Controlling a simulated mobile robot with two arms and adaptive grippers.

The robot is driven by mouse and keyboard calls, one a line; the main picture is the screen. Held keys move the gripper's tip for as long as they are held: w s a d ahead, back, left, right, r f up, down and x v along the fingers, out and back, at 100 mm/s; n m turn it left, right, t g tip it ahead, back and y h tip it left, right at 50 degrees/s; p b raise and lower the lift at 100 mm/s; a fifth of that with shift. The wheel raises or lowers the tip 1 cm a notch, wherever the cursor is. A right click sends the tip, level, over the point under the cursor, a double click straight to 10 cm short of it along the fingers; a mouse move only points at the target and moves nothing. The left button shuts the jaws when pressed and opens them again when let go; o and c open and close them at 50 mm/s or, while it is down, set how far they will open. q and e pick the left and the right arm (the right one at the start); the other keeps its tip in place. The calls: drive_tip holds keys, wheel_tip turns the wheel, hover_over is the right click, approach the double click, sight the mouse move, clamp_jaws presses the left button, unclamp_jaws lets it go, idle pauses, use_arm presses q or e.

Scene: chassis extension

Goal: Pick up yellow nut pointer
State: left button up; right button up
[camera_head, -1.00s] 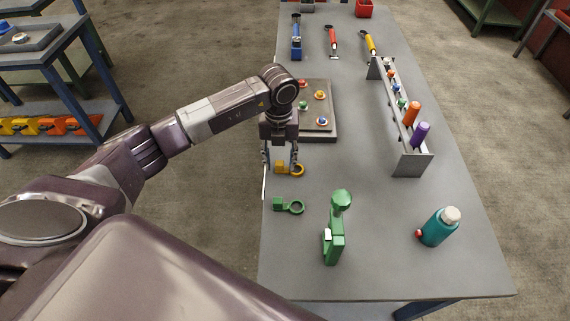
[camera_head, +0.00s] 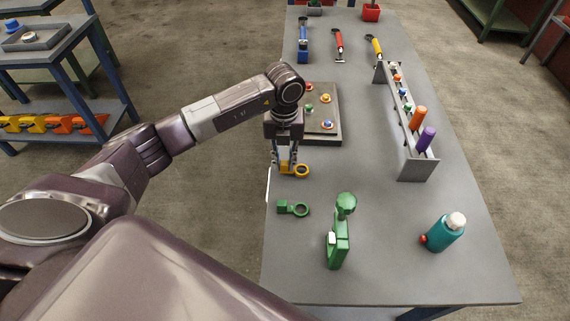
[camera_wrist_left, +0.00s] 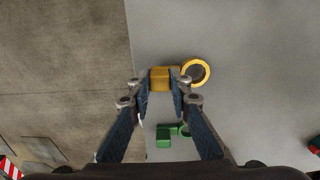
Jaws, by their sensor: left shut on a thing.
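The yellow nut pointer, a block with a ring on its right, lies at the left edge of the grey table. Its ring (camera_head: 302,171) shows in the head view, and its block (camera_wrist_left: 161,79) shows in the left wrist view. My left gripper (camera_head: 287,167) points down and is shut on the block. In the left wrist view its fingertips (camera_wrist_left: 162,84) are on either side of the block, and the ring sticks out to the right. I cannot tell any gap between pointer and table. My right gripper is not in view.
A similar green pointer (camera_head: 293,209) lies just nearer on the table (camera_head: 385,265). A dark board (camera_head: 328,134) with small coloured pieces lies behind my gripper. A rack (camera_head: 416,168) stands at right.

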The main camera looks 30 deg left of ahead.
use_arm(q)
wheel_tip(320, 180, up, 12)
drive_tip(key=b, duration=0.3)
wheel_tip(320, 180, up, 7)
hover_over(285, 162)
drive_tip(key=shift+s, duration=0.1)
